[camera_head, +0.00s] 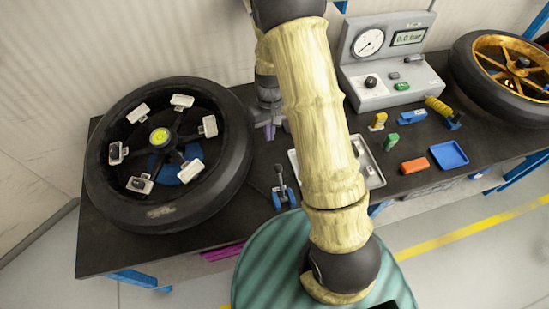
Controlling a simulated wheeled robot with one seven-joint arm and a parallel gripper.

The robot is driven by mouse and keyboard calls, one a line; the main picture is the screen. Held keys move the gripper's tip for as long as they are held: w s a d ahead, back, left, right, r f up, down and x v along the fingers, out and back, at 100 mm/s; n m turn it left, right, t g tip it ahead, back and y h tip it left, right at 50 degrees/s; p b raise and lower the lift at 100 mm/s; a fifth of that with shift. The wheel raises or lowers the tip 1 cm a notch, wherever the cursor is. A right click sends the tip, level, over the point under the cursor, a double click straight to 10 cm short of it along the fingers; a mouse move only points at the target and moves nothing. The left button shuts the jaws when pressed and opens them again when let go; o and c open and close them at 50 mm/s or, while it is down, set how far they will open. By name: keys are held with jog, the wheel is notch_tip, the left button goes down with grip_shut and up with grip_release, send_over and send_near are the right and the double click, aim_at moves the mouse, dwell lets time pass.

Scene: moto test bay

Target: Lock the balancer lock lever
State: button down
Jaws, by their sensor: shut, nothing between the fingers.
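A small dark lever with a pale shaft and blue feet (284,190) stands near the table's front edge; it looks like the balancer lock lever, but its lock state is too small to tell. A large black wheel (222,180) with a yellow hub disc and several pale blocks around its inside lies to its left. My gripper (271,132) is shut and empty, pointing down over the table between the wheel and my arm. It is farther back than the lever and apart from it. My arm hides part of the table to the right.
A grey gauge console (385,92) stands at the back right, beside a gold-rimmed wheel (502,110). A pale tray (372,168) is partly hidden behind my arm. A blue tray (449,155), an orange block (413,165) and several small coloured parts lie on the right.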

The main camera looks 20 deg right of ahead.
aim_at(281, 182)
jog(key=s+f+p, duration=0.4)
jog(key=s+f, duration=0.1)
jog(key=f, duration=0.2)
jog(key=shift+f+p, duration=0.25)
jog(key=shift+p, duration=0.15)
jog(key=shift+w+d, duration=0.1)
dwell(0.5)
